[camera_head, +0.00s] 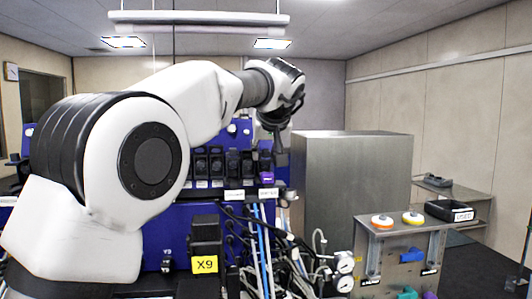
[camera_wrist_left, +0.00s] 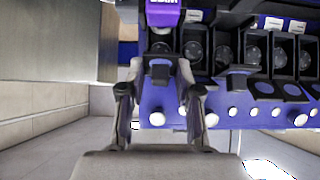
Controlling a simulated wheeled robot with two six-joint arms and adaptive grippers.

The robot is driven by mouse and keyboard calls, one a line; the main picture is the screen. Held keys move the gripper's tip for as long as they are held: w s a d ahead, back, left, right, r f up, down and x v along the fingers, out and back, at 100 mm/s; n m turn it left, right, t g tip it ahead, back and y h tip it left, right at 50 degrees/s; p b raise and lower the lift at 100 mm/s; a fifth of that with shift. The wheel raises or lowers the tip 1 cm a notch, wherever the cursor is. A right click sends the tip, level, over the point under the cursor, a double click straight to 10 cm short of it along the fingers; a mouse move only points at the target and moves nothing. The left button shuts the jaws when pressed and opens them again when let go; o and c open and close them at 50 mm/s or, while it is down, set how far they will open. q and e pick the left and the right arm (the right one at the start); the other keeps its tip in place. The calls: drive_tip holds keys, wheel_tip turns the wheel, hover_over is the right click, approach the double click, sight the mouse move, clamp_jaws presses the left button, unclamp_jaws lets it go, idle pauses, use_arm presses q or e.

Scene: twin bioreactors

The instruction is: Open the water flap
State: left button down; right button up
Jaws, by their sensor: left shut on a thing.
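The water flap (camera_wrist_left: 161,50) is a dark piece at the end of a row of black pump-like units, beside a purple labelled block (camera_wrist_left: 163,14). The purple block also shows in the head view (camera_head: 267,177), at the right end of the row on the blue bioreactor cabinet (camera_head: 180,232). My left gripper (camera_wrist_left: 160,68) reaches it from above; in the head view the gripper (camera_head: 281,150) hangs down just over that end of the row. Its fingers straddle the dark piece and are shut on it. The fingers partly hide the flap, so its exact angle is unclear. My right gripper is out of view.
A tall steel cabinet (camera_head: 350,185) stands close to the right of my gripper. Cables and tubes (camera_head: 262,255) hang below the row. A steel stand (camera_head: 400,245) with gauges and coloured knobs stands at the lower right. A black box labelled X9 (camera_head: 206,240) is in front.

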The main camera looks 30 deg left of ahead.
use_arm(q)
drive_tip(key=shift+w+a+f+g+h, duration=0.1)
drive_tip(key=shift+w+f+g+h, duration=0.1)
drive_tip(key=shift+g+h, duration=0.55)
drive_tip(key=shift+g, duration=0.35)
drive_tip(key=c, duration=1.1)
unclamp_jaws()
drive_tip(key=shift+s, duration=0.1)
drive_tip(key=shift+w, duration=0.2)
drive_tip(key=shift+a, duration=0.1)
drive_tip(key=shift+r, duration=0.15)
